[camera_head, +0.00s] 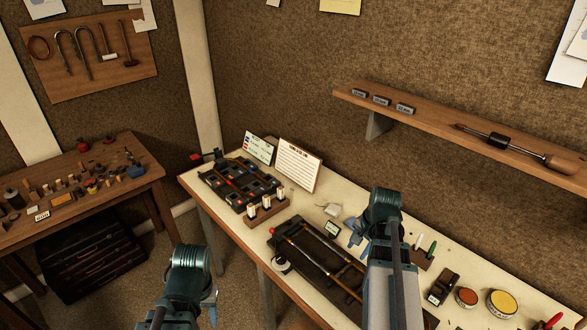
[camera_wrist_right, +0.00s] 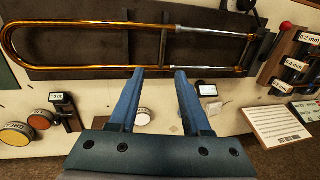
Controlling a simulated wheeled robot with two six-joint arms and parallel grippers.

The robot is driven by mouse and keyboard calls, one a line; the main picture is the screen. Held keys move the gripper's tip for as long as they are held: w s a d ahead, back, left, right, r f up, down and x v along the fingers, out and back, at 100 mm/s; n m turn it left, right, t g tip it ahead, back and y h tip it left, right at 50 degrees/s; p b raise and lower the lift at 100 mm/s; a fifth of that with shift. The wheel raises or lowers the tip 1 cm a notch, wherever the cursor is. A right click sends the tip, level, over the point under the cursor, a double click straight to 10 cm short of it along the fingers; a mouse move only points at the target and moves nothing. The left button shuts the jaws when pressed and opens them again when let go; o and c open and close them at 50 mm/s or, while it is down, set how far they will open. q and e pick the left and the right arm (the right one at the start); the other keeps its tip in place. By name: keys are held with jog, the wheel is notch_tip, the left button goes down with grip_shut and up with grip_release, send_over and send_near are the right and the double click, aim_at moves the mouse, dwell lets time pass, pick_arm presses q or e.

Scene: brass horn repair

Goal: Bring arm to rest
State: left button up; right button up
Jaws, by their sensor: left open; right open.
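My right gripper (camera_head: 358,234) hangs over the bench beside a dark cradle (camera_head: 305,265) that holds a brass slide (camera_head: 310,252). In the right wrist view its two blue fingers (camera_wrist_right: 160,78) stand apart with nothing between them. The slide (camera_wrist_right: 80,68) lies beyond the fingertips there, on the dark cradle (camera_wrist_right: 100,48). My left gripper (camera_head: 211,302) is low in the head view, over the floor in front of the bench. Its blue fingers show only in part behind my own wrist, and no held thing is visible.
The bench (camera_head: 235,225) carries a tray of small parts (camera_head: 240,184), a block with labelled pieces (camera_head: 266,208), a small display (camera_head: 332,229) and round tins (camera_head: 501,303). A wall shelf (camera_head: 450,125) juts out above. A side table (camera_head: 130,185) stands left.

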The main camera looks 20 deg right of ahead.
jog(key=s+a+f+n+b, duration=0.2)
jog(key=a+n, duration=0.3)
jog(key=a, duration=0.6)
jog(key=s+a+f+n+g+h+b, duration=0.1)
jog(key=a+f+n+b, duration=0.3)
jog(key=a, duration=0.8)
jog(key=s+a+f+n+g+h+b, duration=0.1)
jog(key=s+a+f+n+b, duration=0.1)
jog(key=a+n, duration=0.6)
jog(key=a+f+b, duration=0.1)
jog(key=a, duration=0.2)
jog(key=shift+s+a+f, duration=0.2)
jog(key=shift+s+f, duration=0.1)
jog(key=shift+s, duration=0.1)
jog(key=shift+d, duration=0.1)
